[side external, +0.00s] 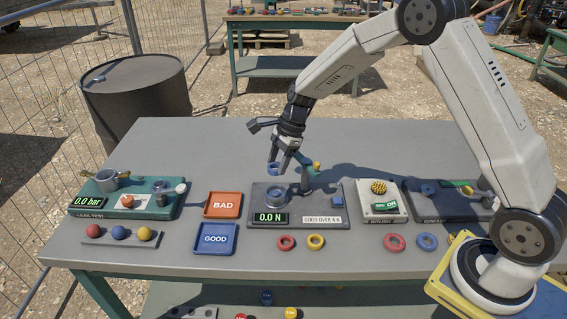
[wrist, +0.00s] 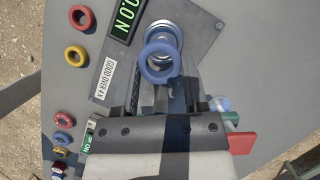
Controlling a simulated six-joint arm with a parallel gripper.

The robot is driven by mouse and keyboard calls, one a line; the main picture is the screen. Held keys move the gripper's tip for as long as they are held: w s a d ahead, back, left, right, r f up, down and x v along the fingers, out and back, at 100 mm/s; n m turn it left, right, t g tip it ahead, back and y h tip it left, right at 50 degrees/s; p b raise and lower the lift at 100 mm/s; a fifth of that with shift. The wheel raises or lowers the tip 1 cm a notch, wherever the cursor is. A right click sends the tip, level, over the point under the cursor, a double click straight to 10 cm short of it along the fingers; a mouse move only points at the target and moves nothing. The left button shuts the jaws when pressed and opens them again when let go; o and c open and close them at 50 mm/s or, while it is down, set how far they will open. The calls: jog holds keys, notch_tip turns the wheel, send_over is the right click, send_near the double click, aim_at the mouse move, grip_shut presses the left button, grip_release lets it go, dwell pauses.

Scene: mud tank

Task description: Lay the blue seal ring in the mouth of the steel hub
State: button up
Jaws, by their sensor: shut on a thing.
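My gripper (side external: 280,158) is shut on a blue seal ring (side external: 272,169), held at the fingertips in the air. The ring also shows in the wrist view (wrist: 143,64), open face toward the camera. The steel hub (side external: 269,196) stands on the dark plate in the middle of the table, below the ring with a gap between them. In the wrist view, the hub (wrist: 163,28) shows just beyond the ring, partly hidden by it, so the exact offset cannot be told.
The hub's plate (side external: 330,214) carries a 0.0 N display (side external: 271,218) and an upright post with a teal arm (side external: 304,168) close beside my gripper. Orange (side external: 222,193) and blue (side external: 203,250) trays lie left. Red (side external: 286,242) and yellow (side external: 315,242) rings lie in front.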

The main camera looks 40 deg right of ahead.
jog(key=shift+f, duration=0.15)
jog(key=shift+f, duration=2.5)
jog(key=shift+f, duration=1.1)
jog(key=o, duration=1.3)
jog(key=shift+o, duration=0.2)
jog(key=shift+r, duration=0.15)
jog(key=shift+r, duration=3.65)
